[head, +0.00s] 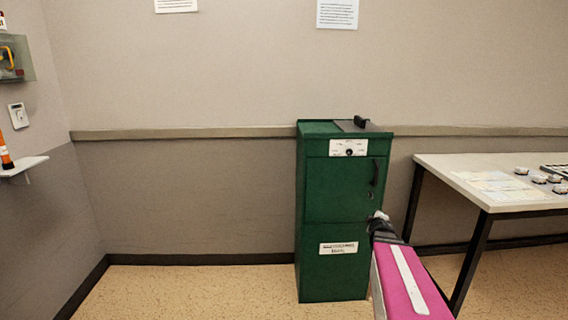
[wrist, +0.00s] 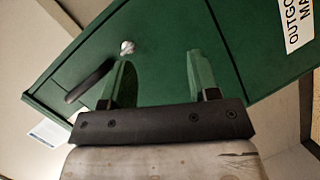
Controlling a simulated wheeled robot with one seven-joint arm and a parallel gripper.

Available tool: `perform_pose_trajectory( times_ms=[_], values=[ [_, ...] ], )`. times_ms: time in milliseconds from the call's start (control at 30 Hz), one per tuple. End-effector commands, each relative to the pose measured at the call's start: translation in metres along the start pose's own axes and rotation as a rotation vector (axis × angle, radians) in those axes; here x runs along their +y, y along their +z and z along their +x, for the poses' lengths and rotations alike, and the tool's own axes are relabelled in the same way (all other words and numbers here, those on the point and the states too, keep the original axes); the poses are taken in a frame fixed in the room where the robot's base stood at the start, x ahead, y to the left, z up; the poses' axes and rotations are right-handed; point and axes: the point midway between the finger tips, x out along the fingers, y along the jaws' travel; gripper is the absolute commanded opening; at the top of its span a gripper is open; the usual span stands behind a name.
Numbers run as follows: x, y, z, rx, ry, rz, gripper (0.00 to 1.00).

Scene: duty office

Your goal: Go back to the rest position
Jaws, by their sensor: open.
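My gripper (wrist: 158,82) is open and empty in the wrist view, with its two fingers apart in front of a green cabinet (wrist: 60,70). In the head view my arm reaches in from the lower right, and my gripper (head: 378,216) is at the right edge of the green cabinet (head: 322,190). The cabinet's upper door is shut, with a dark handle (head: 375,173) on its right. The handle also shows left of the fingers in the wrist view (wrist: 90,80). I cannot tell whether the gripper touches the cabinet.
A table (head: 458,180) with papers and several small round things stands at the right, close to my arm. A small shelf (head: 22,166) with an orange item is on the left wall. The floor (head: 190,292) left of the cabinet is clear.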

Motion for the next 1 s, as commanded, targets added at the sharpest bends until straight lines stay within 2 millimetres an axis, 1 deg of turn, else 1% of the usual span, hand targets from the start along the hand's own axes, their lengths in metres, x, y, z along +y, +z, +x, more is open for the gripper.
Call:
perform_pose_trajectory(
  times_ms=[33, 167, 200, 267, 300, 367, 400, 467, 500, 600, 700, 800, 900, 1000],
  values=[
    [-0.015, -0.004, -0.010, -0.056, -0.049, 0.073, 0.55],
    [-0.056, -0.009, -0.034, -0.227, -0.192, 0.275, 0.55],
    [-0.070, -0.011, -0.044, -0.281, -0.239, 0.333, 0.55],
    [-0.091, -0.015, -0.060, -0.363, -0.313, 0.416, 0.55],
    [-0.105, -0.019, -0.072, -0.419, -0.363, 0.469, 0.55],
    [-0.126, -0.025, -0.092, -0.505, -0.442, 0.542, 0.55],
    [-0.140, -0.031, -0.106, -0.562, -0.495, 0.588, 0.55],
    [-0.160, -0.039, -0.129, -0.649, -0.575, 0.648, 0.55],
    [-0.171, -0.045, -0.144, -0.704, -0.626, 0.682, 0.55],
    [-0.194, -0.058, -0.179, -0.826, -0.737, 0.744, 0.55],
    [-0.208, -0.068, -0.205, -0.916, -0.818, 0.778, 0.55],
    [-0.215, -0.073, -0.220, -0.970, -0.865, 0.794, 0.55],
    [-0.218, -0.075, -0.225, -0.991, -0.882, 0.799, 0.55],
    [-0.218, -0.076, -0.225, -0.993, -0.883, 0.800, 0.55]
  ],
)
